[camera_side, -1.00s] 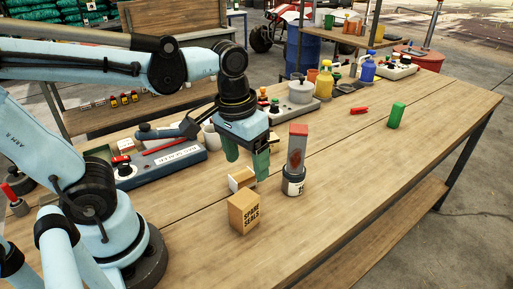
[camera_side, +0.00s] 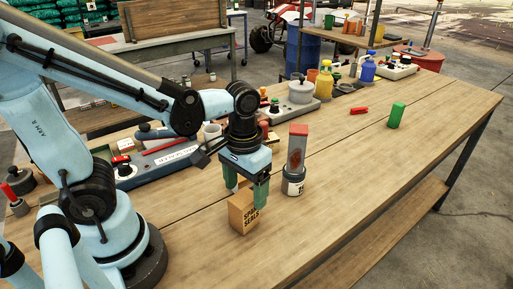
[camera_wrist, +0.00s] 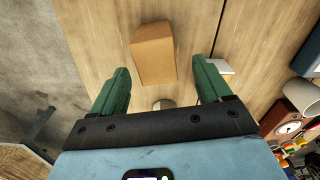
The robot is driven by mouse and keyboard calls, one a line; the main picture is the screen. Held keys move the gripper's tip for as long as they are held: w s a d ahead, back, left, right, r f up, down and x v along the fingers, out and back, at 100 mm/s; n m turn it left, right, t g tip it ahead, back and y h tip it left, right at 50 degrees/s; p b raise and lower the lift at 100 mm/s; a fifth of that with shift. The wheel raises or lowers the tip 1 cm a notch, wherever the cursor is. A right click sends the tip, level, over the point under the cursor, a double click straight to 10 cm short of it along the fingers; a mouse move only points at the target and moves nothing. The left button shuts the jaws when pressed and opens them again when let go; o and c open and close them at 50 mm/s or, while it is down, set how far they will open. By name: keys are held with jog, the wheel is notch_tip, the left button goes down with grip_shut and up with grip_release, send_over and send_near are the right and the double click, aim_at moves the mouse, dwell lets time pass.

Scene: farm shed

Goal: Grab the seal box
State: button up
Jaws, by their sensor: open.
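The seal box (camera_side: 243,214) is a small brown cardboard carton marked "SPARE SEALS". It stands upright on the wooden bench near its front edge. My gripper (camera_side: 246,187), with green fingers, is open just above and behind the box in the side view, and one finger overlaps the box's top. In the wrist view the box (camera_wrist: 153,52) lies ahead of and between the two spread fingers of my gripper (camera_wrist: 160,68), with bench showing on both sides of it. I cannot tell whether the fingers touch it.
A small white item (camera_wrist: 219,66) lies by the right finger in the wrist view. A grey-blue case (camera_side: 165,164) is behind. The bench at right is mostly clear.

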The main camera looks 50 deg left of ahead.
aim_at(244, 197)
jog(key=f, duration=0.3)
jog(key=shift+s+d, duration=0.25)
jog(key=shift+s, duration=0.15)
jog(key=shift+f, duration=1.05)
jog(key=c, duration=1.1)
jog(key=shift+r, duration=0.1)
